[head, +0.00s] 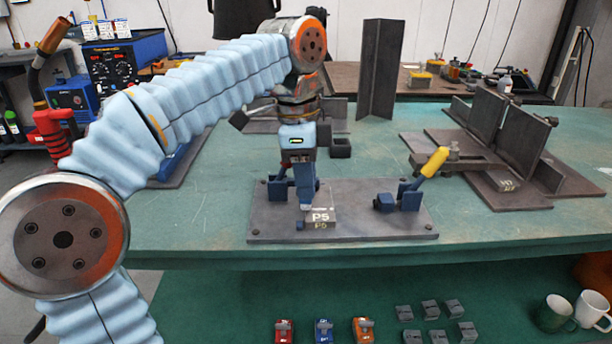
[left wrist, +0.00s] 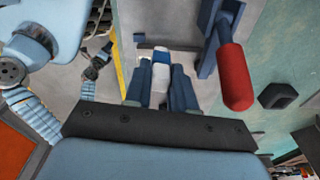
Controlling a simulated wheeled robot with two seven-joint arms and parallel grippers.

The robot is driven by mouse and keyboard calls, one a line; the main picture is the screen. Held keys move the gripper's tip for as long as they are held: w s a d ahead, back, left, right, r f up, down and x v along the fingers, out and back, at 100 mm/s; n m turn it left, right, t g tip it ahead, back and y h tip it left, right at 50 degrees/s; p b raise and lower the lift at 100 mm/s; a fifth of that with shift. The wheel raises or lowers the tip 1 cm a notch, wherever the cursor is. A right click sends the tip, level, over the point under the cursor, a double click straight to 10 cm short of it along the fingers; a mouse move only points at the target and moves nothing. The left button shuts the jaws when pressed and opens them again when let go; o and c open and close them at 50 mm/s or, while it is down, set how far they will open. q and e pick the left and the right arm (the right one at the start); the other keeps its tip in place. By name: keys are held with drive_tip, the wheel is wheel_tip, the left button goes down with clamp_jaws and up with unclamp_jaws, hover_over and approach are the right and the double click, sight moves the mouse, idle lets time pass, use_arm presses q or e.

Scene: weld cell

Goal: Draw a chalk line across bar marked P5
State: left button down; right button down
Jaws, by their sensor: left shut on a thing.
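The bar marked P5 (head: 321,217) is a small grey block with a pale label, lying near the front edge of a grey fixture plate (head: 375,226). My left gripper (head: 305,203) points down just at the left end of the bar. In the left wrist view its fingers (left wrist: 161,88) are shut on a white chalk stick (left wrist: 160,74). A blue part shows beyond the chalk's tip. The head view does not show clearly whether the chalk touches the bar. My right gripper is not in view.
A blue clamp with a yellow handle (head: 432,163) stands on the plate's right side. Another clamp's red handle (left wrist: 235,76) rises beside my gripper. Welded fixtures (head: 500,140) stand at right. Coloured blocks and mugs (head: 555,313) sit below the bench's front edge.

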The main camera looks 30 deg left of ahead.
sight(325, 209)
use_arm(q)
drive_tip(key=shift+f, duration=0.15)
drive_tip(key=shift+d, duration=0.1)
drive_tip(key=shift+w+d+p, duration=0.15)
drive_tip(key=shift+d+p, duration=0.05)
drive_tip(key=shift+p, duration=0.1)
drive_tip(key=shift+w+d, duration=0.1)
drive_tip(key=shift+d, duration=0.05)
drive_tip(key=shift+w+d, duration=0.15)
drive_tip(key=shift+d, duration=0.1)
drive_tip(key=shift+d+p, duration=0.1)
drive_tip(key=shift+p, duration=0.25)
drive_tip(key=shift+w+d, duration=0.2)
drive_tip(key=shift+d, duration=0.05)
drive_tip(key=shift+w+d+p, duration=0.25)
drive_tip(key=shift+d+p, duration=0.1)
drive_tip(key=shift+p, duration=0.2)
